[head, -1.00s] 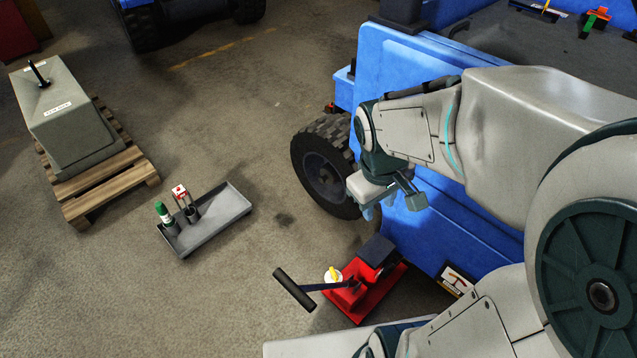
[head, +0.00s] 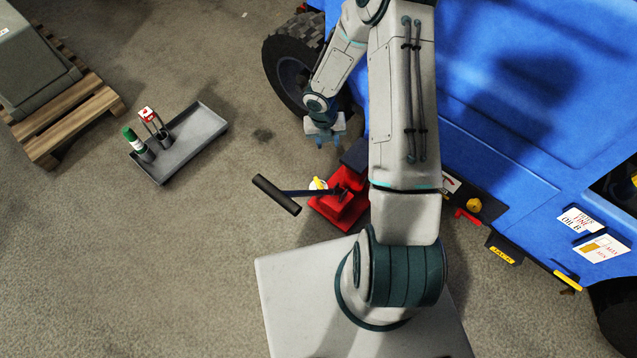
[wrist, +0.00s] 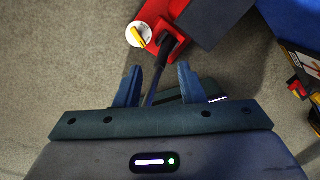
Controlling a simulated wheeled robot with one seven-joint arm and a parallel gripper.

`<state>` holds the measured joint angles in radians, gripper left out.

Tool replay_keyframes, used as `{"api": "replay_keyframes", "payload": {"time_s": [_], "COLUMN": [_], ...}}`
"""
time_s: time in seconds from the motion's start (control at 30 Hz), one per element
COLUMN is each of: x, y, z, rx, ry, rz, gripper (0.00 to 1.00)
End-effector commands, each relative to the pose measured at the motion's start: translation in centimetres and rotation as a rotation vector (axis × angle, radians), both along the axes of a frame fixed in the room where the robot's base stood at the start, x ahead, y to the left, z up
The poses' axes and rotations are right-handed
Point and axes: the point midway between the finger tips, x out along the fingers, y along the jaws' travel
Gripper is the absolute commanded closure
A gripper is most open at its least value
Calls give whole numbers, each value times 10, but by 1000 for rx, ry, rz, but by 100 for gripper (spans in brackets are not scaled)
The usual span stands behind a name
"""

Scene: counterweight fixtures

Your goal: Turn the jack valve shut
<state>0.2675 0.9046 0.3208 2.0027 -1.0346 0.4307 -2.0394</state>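A red floor jack (head: 334,212) stands on the floor beside the blue vehicle, partly hidden by my arm. On it sits a small yellow lever (head: 319,184) over a round white plate. The lever also shows in the wrist view (wrist: 138,37), slanted across the plate (wrist: 132,31). A dark pump handle (head: 276,194) reaches left from the jack. My gripper (head: 327,146) hangs above and behind the jack in the head view. In the wrist view my gripper (wrist: 160,67) has its fingers apart, with nothing held; the pump handle's rod passes beyond the gap.
The blue vehicle (head: 500,130) stands close at the right. Its lower edge carries a yellow knob (head: 473,205), a red lever (head: 467,217) and a yellow label (head: 501,255). A grey tray (head: 195,145) with a green-capped bottle (head: 134,140) lies left.

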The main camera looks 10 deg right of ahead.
Motion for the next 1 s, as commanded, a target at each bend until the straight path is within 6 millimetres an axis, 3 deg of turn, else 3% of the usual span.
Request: {"api": "replay_keyframes", "payload": {"time_s": [0.03,0.1,0.3,0.57,1.0], "x": [-2,-3,-5,-6,-6], "y": [6,13,27,29,29], "z": [-26,-49,-85,-116,-205], "rx": [24,54,105,113,112], "ry": [20,33,45,47,46], "rz": [92,212,412,447,446], "gripper": [65,65,65,65,65]}}
